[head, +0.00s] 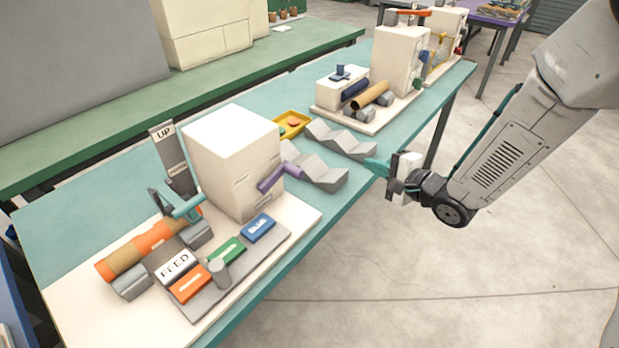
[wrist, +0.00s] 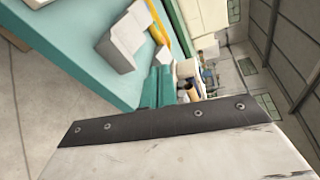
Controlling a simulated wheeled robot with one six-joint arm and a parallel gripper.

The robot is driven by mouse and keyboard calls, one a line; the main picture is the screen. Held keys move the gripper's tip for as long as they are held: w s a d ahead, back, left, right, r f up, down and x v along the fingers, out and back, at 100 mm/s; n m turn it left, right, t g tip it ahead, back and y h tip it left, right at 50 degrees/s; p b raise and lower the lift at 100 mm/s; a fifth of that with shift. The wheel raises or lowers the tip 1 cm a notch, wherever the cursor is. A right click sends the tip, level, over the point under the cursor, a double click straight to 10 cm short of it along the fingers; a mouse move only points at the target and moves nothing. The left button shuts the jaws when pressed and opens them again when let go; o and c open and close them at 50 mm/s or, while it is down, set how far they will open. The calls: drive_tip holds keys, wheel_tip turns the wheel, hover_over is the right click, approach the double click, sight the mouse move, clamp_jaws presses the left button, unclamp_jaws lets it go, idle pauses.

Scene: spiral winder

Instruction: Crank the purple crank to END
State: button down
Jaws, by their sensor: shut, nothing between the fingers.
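The purple crank (head: 280,177) is on the right side of a white box machine (head: 235,165) in the head view. It sticks out toward the front right. No END label can be read from here. My gripper (head: 376,167) has teal fingers and is over the table's right edge, to the right of the crank and apart from it. In the wrist view the teal fingers (wrist: 158,86) lie side by side, shut and empty. The crank is not seen in the wrist view.
Grey V-shaped rests (head: 318,172) lie between the crank and my gripper, with a yellow tray (head: 291,124) behind. Orange roll (head: 150,245), UP lever (head: 172,155) and the FEED, green and blue label blocks are at left front. Another machine (head: 398,60) stands farther back. Floor right of the table is clear.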

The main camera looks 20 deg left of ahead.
drive_tip(key=s+a+f+m+g+y, duration=0.4)
drive_tip(key=s+a+f+y, duration=0.15)
drive_tip(key=s+y, duration=0.2)
drive_tip(key=shift+h, duration=0.45)
drive_tip(key=x, duration=0.6)
drive_tip(key=r+x, duration=0.1)
drive_tip(key=x, duration=0.2)
drive_tip(key=shift+s+a+r, duration=0.15)
drive_tip(key=shift+a, duration=0.15)
drive_tip(key=shift+r, duration=0.1)
drive_tip(key=shift+s+a+r+n, duration=0.1)
drive_tip(key=shift+s+r+n, duration=0.15)
drive_tip(key=shift+r+n, duration=0.45)
